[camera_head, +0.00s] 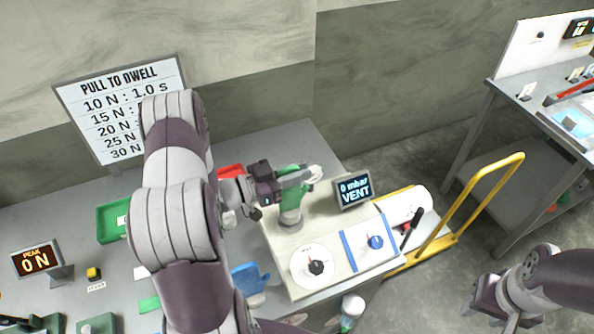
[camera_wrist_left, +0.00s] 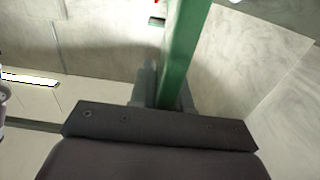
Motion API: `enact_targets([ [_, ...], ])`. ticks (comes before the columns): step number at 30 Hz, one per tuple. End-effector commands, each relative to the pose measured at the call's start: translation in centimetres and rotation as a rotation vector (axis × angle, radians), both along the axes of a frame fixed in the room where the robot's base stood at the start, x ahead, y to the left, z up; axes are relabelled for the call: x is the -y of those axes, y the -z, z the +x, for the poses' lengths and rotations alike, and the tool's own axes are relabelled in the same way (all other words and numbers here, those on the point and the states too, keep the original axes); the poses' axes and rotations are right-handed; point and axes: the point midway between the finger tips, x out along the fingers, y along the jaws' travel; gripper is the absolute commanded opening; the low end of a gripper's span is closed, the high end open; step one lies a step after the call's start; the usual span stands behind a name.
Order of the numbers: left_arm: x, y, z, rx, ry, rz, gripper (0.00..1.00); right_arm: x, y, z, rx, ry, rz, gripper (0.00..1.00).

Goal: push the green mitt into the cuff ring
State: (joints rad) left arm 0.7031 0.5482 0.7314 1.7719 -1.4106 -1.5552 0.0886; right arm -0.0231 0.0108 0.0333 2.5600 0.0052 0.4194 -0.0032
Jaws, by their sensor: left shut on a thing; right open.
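The green mitt (camera_head: 291,203) is upright over the white box, with its lower part by a pale rounded collar that may be the cuff ring (camera_head: 290,219); I cannot tell how far it is inside. My left gripper (camera_head: 305,176) is shut on the mitt's upper part, and its arm comes in from the left. My right gripper (camera_head: 492,303) is open and empty at the lower right, well away from the box.
The white box (camera_head: 284,262) carries a white dial (camera_head: 313,266), a blue-framed knob panel (camera_head: 369,243) and a display (camera_head: 353,190) reading "0 mbar VENT". A force display (camera_head: 36,260) reads "0 N". A yellow-handled cart (camera_head: 470,200) stands right.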

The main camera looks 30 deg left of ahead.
Motion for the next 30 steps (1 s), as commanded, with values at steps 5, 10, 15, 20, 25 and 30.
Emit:
enact_targets([
  [5,0.0,0.6,0.0,0.0,0.0,0.0,0.0,0.0,0.5,0.0,0.0,0.0,0.0,0.43],
  [10,0.0,1.0,0.0,0.0,0.0,0.0,0.0,0.0,0.8,0.0,0.0,0.0,0.0,0.43],
  [15,0.0,1.4,0.0,0.0,0.0,0.0,0.0,0.0,1.2,0.0,0.0,0.0,0.0,0.43],
  [20,0.0,1.8,0.0,0.0,0.0,0.0,0.0,0.0,1.5,0.0,0.0,0.0,0.0,0.43],
  [25,0.0,2.1,0.0,0.0,0.0,0.0,0.23,0.0,1.7,0.0,0.0,0.0,0.0,0.43],
  [30,0.0,2.0,0.0,-0.001,0.0,-0.001,0.46,0.0,1.6,0.0,0.0,0.0,0.0,0.43],
])
